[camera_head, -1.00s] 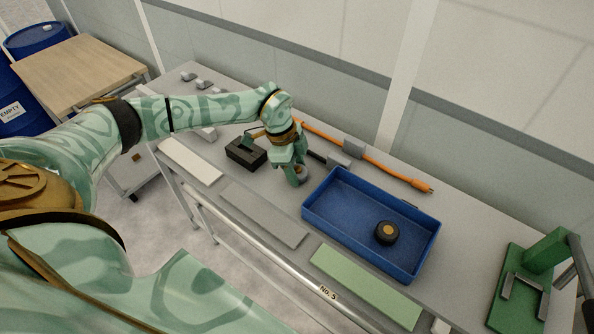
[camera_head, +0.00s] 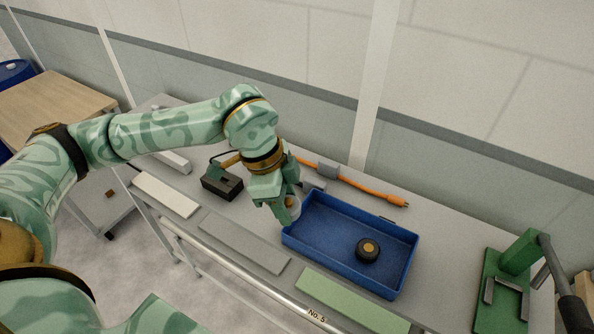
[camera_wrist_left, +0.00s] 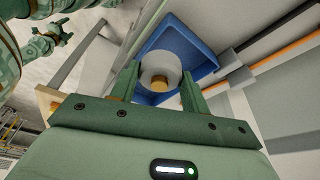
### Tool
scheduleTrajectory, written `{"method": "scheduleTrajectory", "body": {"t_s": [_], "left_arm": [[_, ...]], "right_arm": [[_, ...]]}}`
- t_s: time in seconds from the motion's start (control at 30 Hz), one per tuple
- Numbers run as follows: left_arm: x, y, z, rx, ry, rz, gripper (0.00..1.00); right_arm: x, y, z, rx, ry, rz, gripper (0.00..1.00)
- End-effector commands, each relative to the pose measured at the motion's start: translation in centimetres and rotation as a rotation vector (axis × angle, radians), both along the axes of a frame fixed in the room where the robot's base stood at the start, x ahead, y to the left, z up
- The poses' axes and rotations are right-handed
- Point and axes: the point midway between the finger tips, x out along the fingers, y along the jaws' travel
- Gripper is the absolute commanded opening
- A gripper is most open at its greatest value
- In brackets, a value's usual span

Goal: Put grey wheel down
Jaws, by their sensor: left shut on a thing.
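My left gripper (camera_head: 284,210) is shut on the grey wheel (camera_head: 295,207), at the left end of the blue tray (camera_head: 345,277). In the left wrist view the grey wheel (camera_wrist_left: 151,58), pale with a gold hub, sits between the two fingers (camera_wrist_left: 158,85), with the blue tray (camera_wrist_left: 197,52) behind it. The gripper hides part of the wheel in the head view. I cannot tell whether the wheel touches anything below. My right gripper does not show in the head view; green parts of mine at the upper left of the wrist view are too small to read.
A black wheel (camera_head: 367,249) with a gold hub lies in the tray. A black box (camera_head: 222,183) stands left of the gripper. An orange cable (camera_head: 365,187) runs behind the tray. White (camera_head: 165,194), grey (camera_head: 243,243) and green (camera_head: 350,302) strips lie along the front. A green fixture (camera_head: 499,292) stands right.

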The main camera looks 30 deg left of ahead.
Motion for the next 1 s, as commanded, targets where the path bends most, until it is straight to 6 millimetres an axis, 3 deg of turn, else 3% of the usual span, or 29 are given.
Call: {"method": "scheduleTrajectory", "body": {"t_s": [0.1, 0.27, 0.77, 0.87, 1.0], "left_arm": [[1.1, 0.0, 0.1, 0.000, -0.003, 0.133, 0.18], [1.9, 0.4, 1.2, -0.005, 0.001, 0.262, 0.18], [1.6, 0.5, 1.5, -0.003, 0.002, 0.267, 0.18], [0.5, 0.9, 1.1, -0.002, 0.004, 0.273, 0.18], [-2.6, 1.6, 0.1, 0.000, 0.007, 0.268, 0.18]], "right_arm": [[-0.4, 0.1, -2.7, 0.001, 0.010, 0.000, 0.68], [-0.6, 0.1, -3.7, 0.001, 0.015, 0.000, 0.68], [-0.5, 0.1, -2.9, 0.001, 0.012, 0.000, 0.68], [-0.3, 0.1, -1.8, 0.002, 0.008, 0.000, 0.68], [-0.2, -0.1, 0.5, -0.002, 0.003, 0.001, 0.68]]}}
